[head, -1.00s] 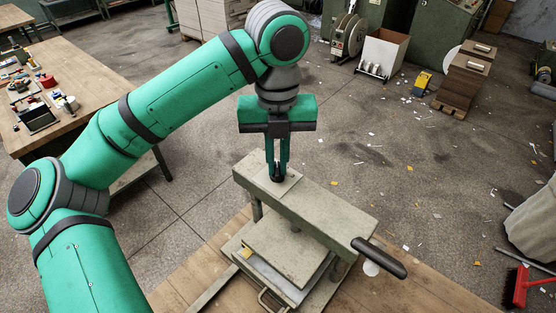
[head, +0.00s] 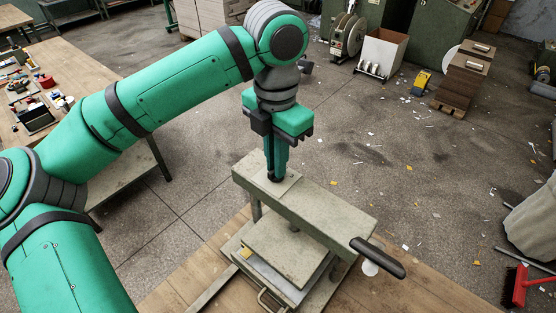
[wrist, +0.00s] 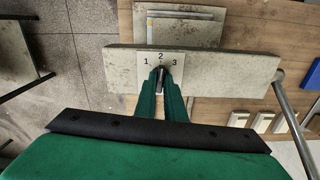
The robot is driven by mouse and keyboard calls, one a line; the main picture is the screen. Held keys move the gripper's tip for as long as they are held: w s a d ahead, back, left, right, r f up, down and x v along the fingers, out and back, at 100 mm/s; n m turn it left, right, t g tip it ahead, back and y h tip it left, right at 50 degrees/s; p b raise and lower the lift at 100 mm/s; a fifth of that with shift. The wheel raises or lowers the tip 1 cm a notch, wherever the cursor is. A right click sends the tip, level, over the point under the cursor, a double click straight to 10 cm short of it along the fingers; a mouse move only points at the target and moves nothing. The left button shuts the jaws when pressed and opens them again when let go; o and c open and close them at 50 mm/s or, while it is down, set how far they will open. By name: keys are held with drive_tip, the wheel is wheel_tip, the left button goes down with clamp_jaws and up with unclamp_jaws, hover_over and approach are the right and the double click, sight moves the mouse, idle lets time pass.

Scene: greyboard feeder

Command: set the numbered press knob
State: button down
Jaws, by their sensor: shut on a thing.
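The press (head: 320,205) stands on the wooden bench, with a grey-green top beam and a flat plate (head: 285,245) below it. On the beam's left end is a pale dial plate (wrist: 144,59), marked 1, 2 and 3 in the wrist view. My gripper (head: 275,178) points down over this plate, its fingers shut on the dark knob (wrist: 161,68). The fingers hide most of the knob. In the wrist view the knob's visible top lies just below the 2; its exact setting is hard to tell.
A black-handled lever (head: 378,258) sticks out from the press's right end. In the wrist view, several small blocks (wrist: 263,122) lie on the bench right of my fingers. A tool-strewn table (head: 75,80) stands at the left. The floor behind the press is mostly open.

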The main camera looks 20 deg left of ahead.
drive_tip(key=m, duration=0.3)
drive_tip(key=shift+a+m, duration=0.1)
drive_tip(key=shift+m, duration=2.2)
drive_tip(key=c, duration=1.8)
unclamp_jaws()
drive_tip(key=shift+c, duration=0.2)
drive_tip(key=shift+r, duration=0.1)
wheel_tip(320, 180, up, 11)
